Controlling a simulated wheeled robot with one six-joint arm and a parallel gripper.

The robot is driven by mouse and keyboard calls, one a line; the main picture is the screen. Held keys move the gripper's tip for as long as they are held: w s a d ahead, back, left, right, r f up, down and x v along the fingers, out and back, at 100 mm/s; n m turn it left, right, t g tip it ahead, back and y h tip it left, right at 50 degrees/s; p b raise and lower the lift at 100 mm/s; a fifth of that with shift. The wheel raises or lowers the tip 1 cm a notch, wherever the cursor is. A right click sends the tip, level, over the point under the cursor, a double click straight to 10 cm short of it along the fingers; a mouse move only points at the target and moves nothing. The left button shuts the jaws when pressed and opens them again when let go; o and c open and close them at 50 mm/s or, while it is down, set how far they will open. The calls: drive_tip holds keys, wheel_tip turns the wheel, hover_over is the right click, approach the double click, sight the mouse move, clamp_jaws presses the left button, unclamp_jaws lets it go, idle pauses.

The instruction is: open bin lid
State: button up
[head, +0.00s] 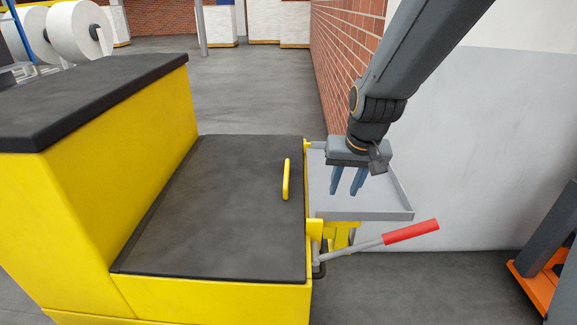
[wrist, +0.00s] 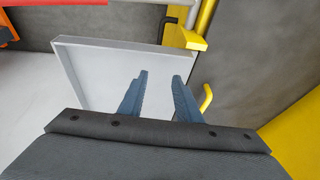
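The bin is a low yellow box with a flat dark grey lid (head: 215,210), which lies closed in the head view. A yellow handle (head: 286,180) stands on the lid near its right edge. The handle (wrist: 207,98) also shows in the wrist view, right of the fingers. My gripper (head: 347,192) hangs to the right of the lid, above a grey tray. Its two blue fingers are apart with nothing between them, and in the wrist view my gripper (wrist: 160,80) also looks open and empty. It does not touch the handle.
The shallow grey tray (head: 365,214) sticks out from the bin's right side. A lever with a red grip (head: 410,231) juts out below it. A taller yellow block with a dark top (head: 90,95) stands left. A brick and white wall (head: 480,150) is close on the right.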

drive_tip(key=t+y, duration=0.1)
approach(287, 170)
drive_tip(key=shift+p+x, duration=0.85)
drive_tip(key=shift+x, duration=2.95)
clamp_jaws()
